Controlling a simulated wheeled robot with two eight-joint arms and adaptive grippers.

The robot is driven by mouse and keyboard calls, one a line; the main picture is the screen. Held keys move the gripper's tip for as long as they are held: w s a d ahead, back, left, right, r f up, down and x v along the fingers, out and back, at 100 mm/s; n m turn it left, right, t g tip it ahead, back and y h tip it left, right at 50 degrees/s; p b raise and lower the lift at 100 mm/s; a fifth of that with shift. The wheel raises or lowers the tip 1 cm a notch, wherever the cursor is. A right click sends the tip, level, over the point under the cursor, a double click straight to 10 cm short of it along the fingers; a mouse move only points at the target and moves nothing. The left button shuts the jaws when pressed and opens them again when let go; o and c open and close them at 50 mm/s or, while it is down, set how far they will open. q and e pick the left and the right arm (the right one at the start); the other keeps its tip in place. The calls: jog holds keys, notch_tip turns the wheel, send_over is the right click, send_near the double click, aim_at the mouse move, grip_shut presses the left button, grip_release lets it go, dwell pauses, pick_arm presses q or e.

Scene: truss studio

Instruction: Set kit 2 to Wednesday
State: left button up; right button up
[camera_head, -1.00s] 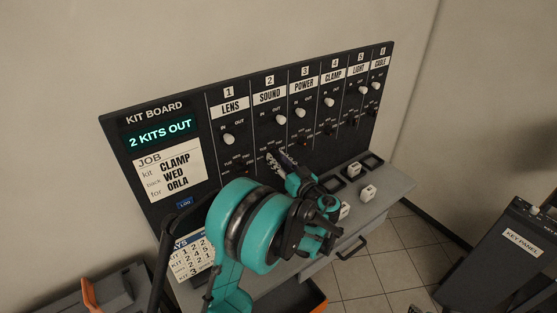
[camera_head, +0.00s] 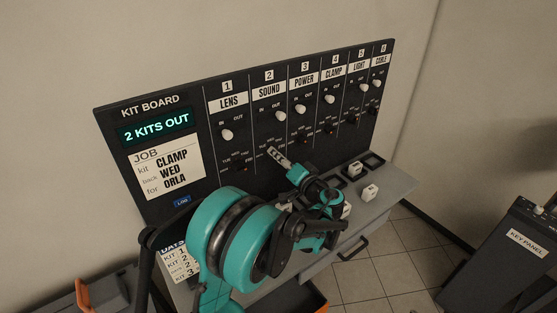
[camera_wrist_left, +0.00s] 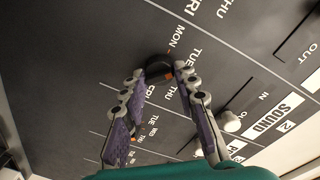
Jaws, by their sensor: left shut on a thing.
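The kit board (camera_head: 150,106) has numbered columns. Column 2, SOUND (camera_head: 269,92), has a white IN/OUT knob (camera_head: 280,117), which also shows in the left wrist view (camera_wrist_left: 230,122). Below it is a small dark day dial (camera_wrist_left: 158,66). My left gripper (camera_head: 274,154) reaches the board there, its fingertips shut on the dial from both sides. In the wrist view MON, TUE, THU and FRI are readable around it; the WED label is covered by a finger or too unclear to read. An orange mark shows at the dial's edge, but I cannot tell which day it marks. My right gripper is out of view.
The display reads 2 KITS OUT; the job card (camera_head: 164,167) reads CLAMP, WED, ORLA. Neighbouring day dials sit close beside, such as POWER's (camera_head: 304,141). A grey shelf (camera_head: 390,193) with white blocks (camera_head: 370,192) juts out below. A key panel (camera_head: 525,243) stands at right.

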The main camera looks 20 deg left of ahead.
pick_arm(q)
jog(key=m+b, duration=0.2)
jog(key=m, duration=0.7)
jog(key=shift+w+g, duration=0.1)
jog(key=shift+g, duration=0.2)
dwell(0.5)
jog(key=o, duration=1.1)
jog(key=shift+o, duration=0.2)
jog(key=shift+d, duration=0.1)
jog(key=v, duration=1.2)
